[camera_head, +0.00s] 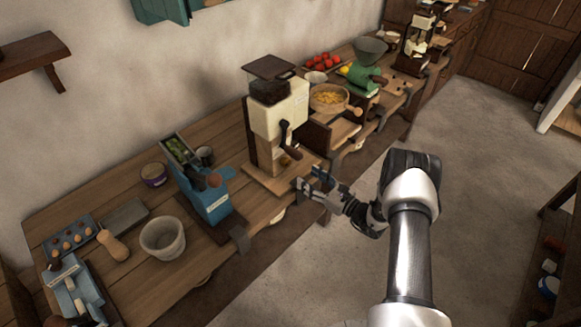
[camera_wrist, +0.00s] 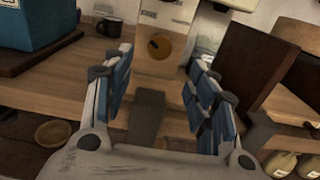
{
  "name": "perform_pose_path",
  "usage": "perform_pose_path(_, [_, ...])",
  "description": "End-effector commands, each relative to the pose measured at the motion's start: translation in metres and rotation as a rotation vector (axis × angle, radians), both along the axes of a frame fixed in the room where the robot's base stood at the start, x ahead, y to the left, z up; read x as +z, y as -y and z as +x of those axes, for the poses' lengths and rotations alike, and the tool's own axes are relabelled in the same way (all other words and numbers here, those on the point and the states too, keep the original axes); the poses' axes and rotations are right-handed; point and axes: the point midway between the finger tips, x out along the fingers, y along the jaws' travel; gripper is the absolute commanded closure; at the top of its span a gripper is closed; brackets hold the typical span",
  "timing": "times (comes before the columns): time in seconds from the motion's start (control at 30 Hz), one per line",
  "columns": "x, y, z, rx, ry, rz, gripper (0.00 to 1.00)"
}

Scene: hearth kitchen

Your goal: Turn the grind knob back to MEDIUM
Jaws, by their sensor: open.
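A tall cream grinder (camera_head: 275,118) with a dark hopper on top stands on a wooden base on the bench. A small round brass knob (camera_head: 285,160) sits low on its front. In the wrist view the knob (camera_wrist: 163,50) shows face-on with a dark mark at its upper left; any scale or lettering around it is too small to read. My gripper (camera_head: 309,183) is open and empty in front of the grinder. In the wrist view its blue-padded fingers stand left and right of the knob, which lies beyond them, apparently untouched.
A blue machine (camera_head: 206,194) stands to the left, and a wooden bowl (camera_head: 329,98) of yellow pieces to the right. The floor (camera_head: 470,150) right of the bench is clear.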

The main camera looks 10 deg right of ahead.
Motion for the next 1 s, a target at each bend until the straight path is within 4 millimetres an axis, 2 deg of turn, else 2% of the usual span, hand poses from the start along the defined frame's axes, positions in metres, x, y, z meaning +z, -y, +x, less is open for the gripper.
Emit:
perform_pose_path(0.2, [-0.001,-0.030,0.039,0.004,0.003,-0.002,0.47])
perform_pose_path(0.43, [-0.001,-0.050,0.068,0.002,0.001,-0.001,0.47])
perform_pose_path(0.6, [0.000,-0.056,0.077,0.001,0.000,0.000,0.47])
perform_pose_path(0.87, [0.000,-0.057,0.078,0.000,-0.001,0.001,0.47])
perform_pose_path(1.0, [0.000,-0.057,0.078,0.001,0.000,0.000,0.54])
